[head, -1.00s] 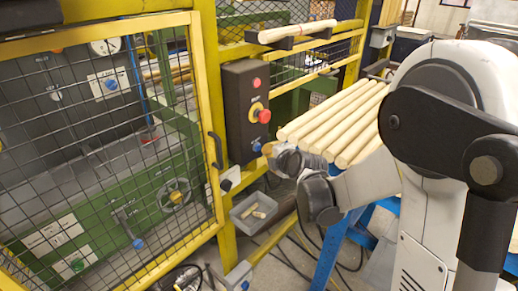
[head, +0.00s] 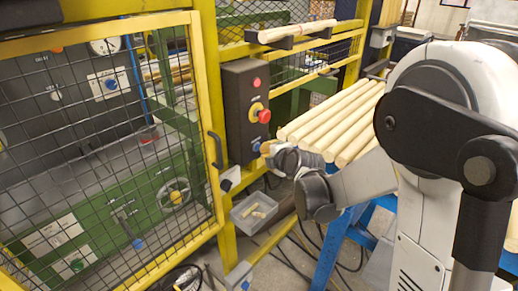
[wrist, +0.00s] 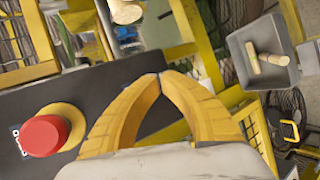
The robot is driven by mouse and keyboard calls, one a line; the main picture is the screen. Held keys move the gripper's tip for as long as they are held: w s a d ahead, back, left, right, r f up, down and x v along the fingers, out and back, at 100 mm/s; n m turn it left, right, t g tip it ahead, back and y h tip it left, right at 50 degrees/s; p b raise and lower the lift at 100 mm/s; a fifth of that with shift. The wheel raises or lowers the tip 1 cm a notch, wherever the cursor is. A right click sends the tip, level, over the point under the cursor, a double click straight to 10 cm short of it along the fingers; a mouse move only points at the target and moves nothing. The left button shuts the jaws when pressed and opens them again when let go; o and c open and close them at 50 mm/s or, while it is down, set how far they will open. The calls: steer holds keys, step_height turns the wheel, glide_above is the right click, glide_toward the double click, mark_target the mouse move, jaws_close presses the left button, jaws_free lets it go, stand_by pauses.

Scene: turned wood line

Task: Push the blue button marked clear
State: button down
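The dark control box (head: 242,115) hangs on the yellow fence post. It carries a small red button (head: 257,83), a large red mushroom button on a yellow collar (head: 264,116), and a blue button (head: 257,147) near its lower end. My gripper (head: 267,148) is right beside the blue button in the head view; I cannot tell whether it touches. In the wrist view the yellow fingers (wrist: 160,77) meet at their tips over the box face, with nothing seen between them. The mushroom button (wrist: 45,135) shows left of them. The blue button is not visible there, and its label is unreadable.
A mesh door (head: 110,150) with a dark handle (head: 216,150) is left of the box. Pale wooden rods (head: 335,120) lie on a rack to the right. A grey bin (head: 254,212) with short wood pieces hangs below the box, also in the wrist view (wrist: 240,50).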

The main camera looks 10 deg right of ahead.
steer(key=shift+w+a, duration=0.25)
steer(key=shift+w, duration=0.1)
stand_by(0.5)
steer(key=shift+s+d, duration=0.45)
steer(key=shift+s, duration=0.25)
steer(key=shift+s+d, duration=0.75)
steer(key=shift+s, duration=0.25)
steer(key=shift+s+d, duration=0.75)
steer(key=shift+s, duration=0.25)
